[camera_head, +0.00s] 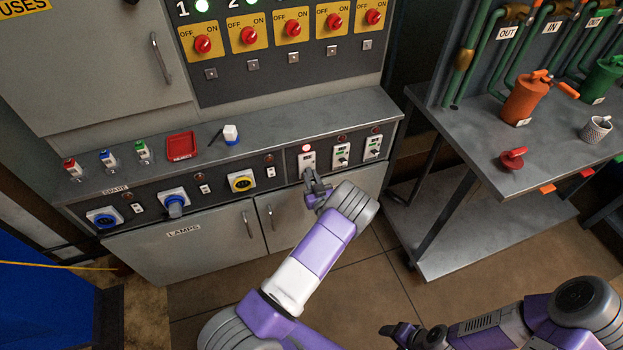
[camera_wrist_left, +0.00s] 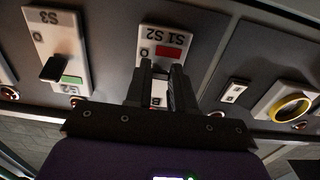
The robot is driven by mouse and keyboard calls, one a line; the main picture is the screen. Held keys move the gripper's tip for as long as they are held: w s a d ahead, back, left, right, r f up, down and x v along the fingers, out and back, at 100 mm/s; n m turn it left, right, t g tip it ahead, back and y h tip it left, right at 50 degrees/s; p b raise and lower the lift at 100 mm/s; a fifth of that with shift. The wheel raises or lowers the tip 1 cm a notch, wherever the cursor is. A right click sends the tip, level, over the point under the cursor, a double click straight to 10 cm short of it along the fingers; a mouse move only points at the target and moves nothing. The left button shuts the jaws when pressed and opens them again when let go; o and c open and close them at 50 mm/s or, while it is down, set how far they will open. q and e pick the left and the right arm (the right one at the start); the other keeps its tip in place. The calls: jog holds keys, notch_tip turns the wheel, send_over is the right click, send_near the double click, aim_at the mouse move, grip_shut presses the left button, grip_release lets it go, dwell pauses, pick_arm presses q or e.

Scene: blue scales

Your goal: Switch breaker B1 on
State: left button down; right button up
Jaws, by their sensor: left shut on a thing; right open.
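The leftmost of three white breakers (camera_head: 307,158) on the right of the panel has a red window and a lit red lamp (camera_head: 306,147) above it. I take it as B1; in the left wrist view this breaker (camera_wrist_left: 169,40) appears upside down, its label partly hidden. My left gripper (camera_head: 309,177) is at its front. In the left wrist view the left gripper (camera_wrist_left: 162,75) is shut on the breaker's lever, which the fingers mostly hide. My right gripper (camera_head: 396,330) is open and empty at the lower right, away from the panel.
Two other breakers, the middle one (camera_head: 341,153) and the right one (camera_head: 373,146), show green windows. Sockets, including a yellow one (camera_head: 242,180), line the panel to the left. Small items stand on the ledge above. A pump bench (camera_head: 480,150) stands at right.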

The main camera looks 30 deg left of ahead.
pick_arm(q)
notch_tip(320, 180, up, 4)
jog(key=g+h+p, duration=0.2)
jog(key=h+p, duration=0.1)
jog(key=p, duration=0.3)
jog(key=g+h+p, duration=0.3)
jog(key=p, duration=0.3)
jog(key=shift+a+f+h, duration=0.1)
jog(key=shift+f+h, duration=0.1)
jog(key=shift+h, duration=0.1)
jog(key=shift+w+g+h+p, duration=0.15)
jog(key=shift+g+h+p, duration=0.45)
jog(key=shift+p, duration=0.75)
jog(key=c, duration=1)
grip_release()
jog(key=shift+a, duration=0.1)
jog(key=shift+o, duration=0.2)
jog(key=p, duration=0.2)
send_near(309, 171)
jog(key=shift+s+d+r, duration=0.2)
jog(key=shift+d+r, duration=0.1)
jog(key=shift+d, duration=0.05)
jog(key=shift+f, duration=0.1)
